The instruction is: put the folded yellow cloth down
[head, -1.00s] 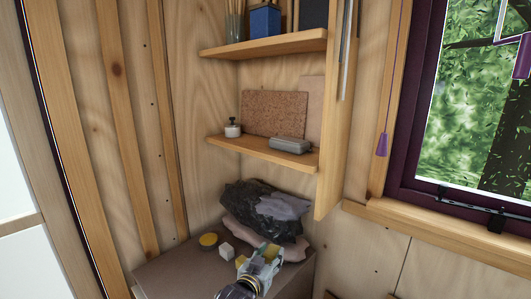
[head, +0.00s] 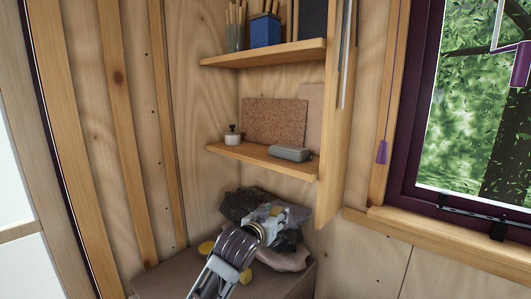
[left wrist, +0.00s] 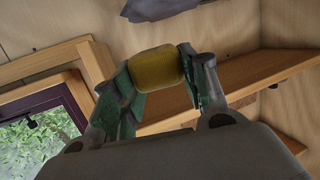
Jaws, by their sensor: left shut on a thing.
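The folded yellow cloth (left wrist: 155,68) shows in the left wrist view as a small rounded yellow bundle. It sits between the two green-lined fingers of my left gripper, which is shut on it. In the head view my left gripper (head: 268,222) is raised in front of the dark crumpled heap, above the low brown cabinet top. From there the cloth in its fingers is hard to make out. My right gripper is in neither view.
The brown cabinet top (head: 170,279) bears a dark crumpled heap (head: 238,202), a round yellow item (head: 206,247) and another yellow item (head: 245,276) beside my arm. Above, a lower wooden shelf (head: 262,161) holds a grey case (head: 290,153), a small white pot (head: 232,137) and a cork board (head: 273,119).

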